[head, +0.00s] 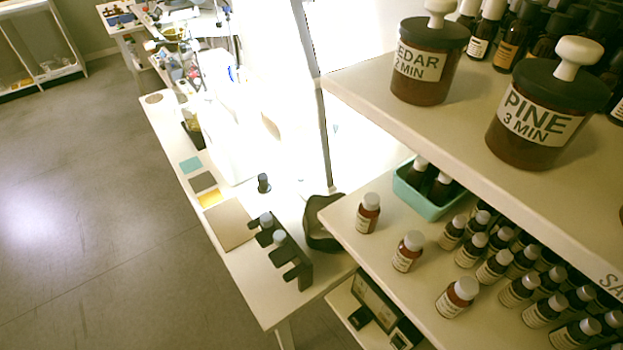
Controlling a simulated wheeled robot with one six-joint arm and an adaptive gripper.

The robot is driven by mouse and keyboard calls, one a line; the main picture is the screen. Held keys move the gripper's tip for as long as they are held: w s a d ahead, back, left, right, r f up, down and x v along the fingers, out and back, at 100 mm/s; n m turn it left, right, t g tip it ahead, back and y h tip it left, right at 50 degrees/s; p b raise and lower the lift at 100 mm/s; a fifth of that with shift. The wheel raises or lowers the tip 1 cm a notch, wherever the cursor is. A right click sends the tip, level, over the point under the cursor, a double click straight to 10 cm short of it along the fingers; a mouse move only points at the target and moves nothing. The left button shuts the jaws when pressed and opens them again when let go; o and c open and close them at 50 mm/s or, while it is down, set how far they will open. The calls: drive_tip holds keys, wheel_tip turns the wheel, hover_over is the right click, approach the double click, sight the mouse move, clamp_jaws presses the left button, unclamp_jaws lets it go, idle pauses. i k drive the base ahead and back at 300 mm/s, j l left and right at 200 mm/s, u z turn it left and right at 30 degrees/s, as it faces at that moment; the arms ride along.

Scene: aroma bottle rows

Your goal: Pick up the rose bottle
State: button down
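Several small brown bottles with pale caps and cream labels stand on the lower shelf at right. Three stand apart along its front edge: a far bottle (367,214), a middle bottle (408,252) and a near bottle (456,298). Behind them more bottles stand close together in rows, such as one in front (471,251). The small labels are too small to read, so I cannot tell which bottle is rose. My gripper is not in view.
The upper shelf (420,118) overhangs the bottle rows and carries big CEDAR (428,62) and PINE (542,115) jars. A teal bin (414,199) holds dark bottles. A black notched rack (291,262) stands on the white table (262,292). The floor (90,210) at left is clear.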

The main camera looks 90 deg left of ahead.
sight(369, 212)
drive_tip(key=u, duration=1.65)
